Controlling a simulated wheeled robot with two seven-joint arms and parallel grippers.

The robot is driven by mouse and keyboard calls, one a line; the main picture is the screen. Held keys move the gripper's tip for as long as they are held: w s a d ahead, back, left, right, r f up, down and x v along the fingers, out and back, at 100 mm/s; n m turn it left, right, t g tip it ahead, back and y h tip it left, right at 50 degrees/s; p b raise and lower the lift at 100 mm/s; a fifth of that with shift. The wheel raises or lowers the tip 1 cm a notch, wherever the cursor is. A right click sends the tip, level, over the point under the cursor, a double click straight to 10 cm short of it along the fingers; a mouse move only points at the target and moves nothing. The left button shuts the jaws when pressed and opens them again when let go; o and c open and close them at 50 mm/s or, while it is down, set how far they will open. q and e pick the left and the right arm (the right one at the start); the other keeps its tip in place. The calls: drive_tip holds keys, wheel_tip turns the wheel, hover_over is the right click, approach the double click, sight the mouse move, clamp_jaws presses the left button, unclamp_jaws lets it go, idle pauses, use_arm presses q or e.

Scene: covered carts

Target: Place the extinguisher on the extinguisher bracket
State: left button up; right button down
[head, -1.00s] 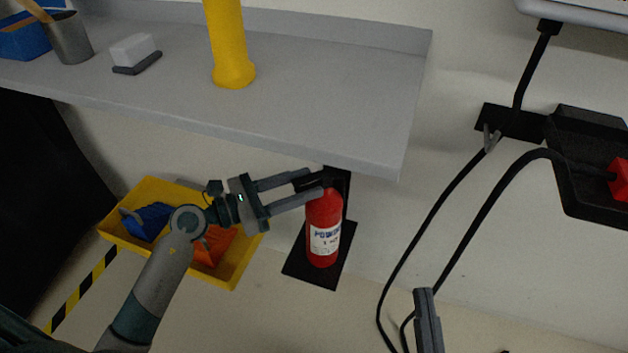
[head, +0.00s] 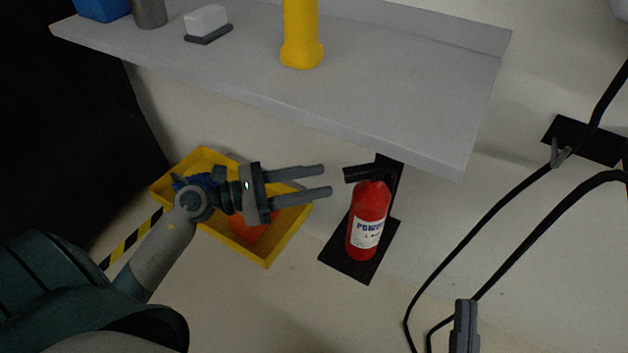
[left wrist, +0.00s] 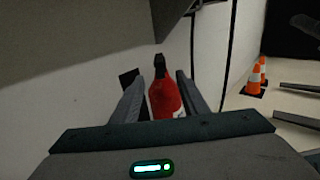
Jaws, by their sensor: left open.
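The red extinguisher (head: 368,220) with a black handle and white label stands upright on the black bracket (head: 347,266) below the grey shelf. Its top is near the bracket's back plate. My left gripper (head: 328,180) is open and empty, just left of the extinguisher's handle and apart from it. In the left wrist view, the extinguisher (left wrist: 164,98) shows ahead between the two open fingers. My right gripper (head: 465,326) shows only in part at the bottom edge of the head view, so its opening cannot be judged.
The grey shelf (head: 400,105) overhangs the extinguisher and carries a yellow cylinder (head: 301,35). A yellow bin (head: 268,258) lies behind my left gripper. Black cables (head: 480,225) hang at the right. Orange cones (left wrist: 254,79) stand right in the left wrist view.

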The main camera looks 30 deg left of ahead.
use_arm(q)
drive_tip(key=s+d+r+m+t+y, duration=0.2)
drive_tip(key=s+d+m+t, duration=0.2)
drive_tip(key=s+d+m, duration=0.4)
drive_tip(key=s+d+r+m+t+y, duration=0.2)
drive_tip(key=s+d+m+t, duration=0.3)
drive_tip(key=m, duration=1.6)
drive_tip(key=s+d, duration=0.3)
drive_tip(key=d, duration=0.1)
drive_tip(key=shift+s+d+r+m+t+y, duration=0.15)
drive_tip(key=shift+d+r+m+t+y, duration=0.15)
drive_tip(key=shift+d+y, duration=0.1)
drive_tip(key=shift+c, duration=1.1)
drive_tip(key=shift+a, duration=0.1)
